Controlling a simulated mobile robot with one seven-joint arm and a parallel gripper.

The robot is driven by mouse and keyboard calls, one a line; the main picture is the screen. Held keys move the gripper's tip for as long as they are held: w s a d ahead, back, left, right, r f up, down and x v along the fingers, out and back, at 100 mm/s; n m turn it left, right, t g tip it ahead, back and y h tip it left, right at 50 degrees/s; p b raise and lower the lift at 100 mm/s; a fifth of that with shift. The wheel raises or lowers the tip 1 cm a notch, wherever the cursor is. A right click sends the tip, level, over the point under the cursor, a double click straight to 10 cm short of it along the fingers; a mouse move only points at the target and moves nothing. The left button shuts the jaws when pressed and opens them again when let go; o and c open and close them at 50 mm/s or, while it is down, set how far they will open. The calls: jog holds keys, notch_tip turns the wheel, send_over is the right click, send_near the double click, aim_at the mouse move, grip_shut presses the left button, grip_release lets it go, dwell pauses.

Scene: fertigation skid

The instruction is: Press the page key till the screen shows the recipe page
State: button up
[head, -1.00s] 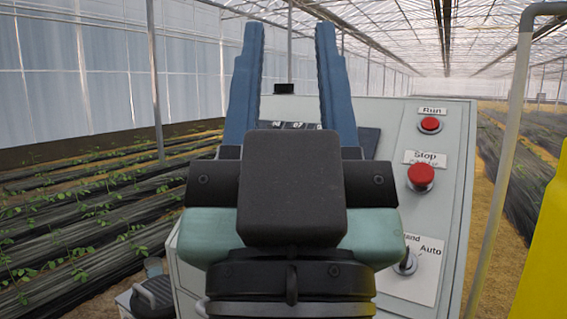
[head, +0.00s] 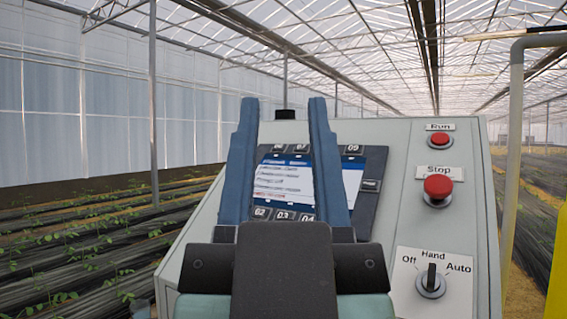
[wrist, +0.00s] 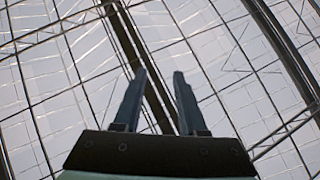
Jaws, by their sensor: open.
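The control panel's screen (head: 268,183) shows between and behind my fingers in the head view. It is lit, with a blue header and white page of text lines, one reddish; the words are too blurred to read. A small dark key with a pale label (head: 370,185), probably the page key, sits at the right of the screen, just right of my right finger. My gripper (head: 284,102) is open and empty, its fingers pointing up in front of the panel and hiding parts of the screen. In the wrist view my gripper (wrist: 159,72) shows only against the roof.
Numbered keys, such as 03 (head: 283,215) and 09 (head: 353,149), line the screen. Right of it are a red Run button (head: 440,140), a red Stop button (head: 438,187) and a selector switch (head: 431,281) pointing to Hand.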

dwell(0.3)
grip_shut()
dwell(1.6)
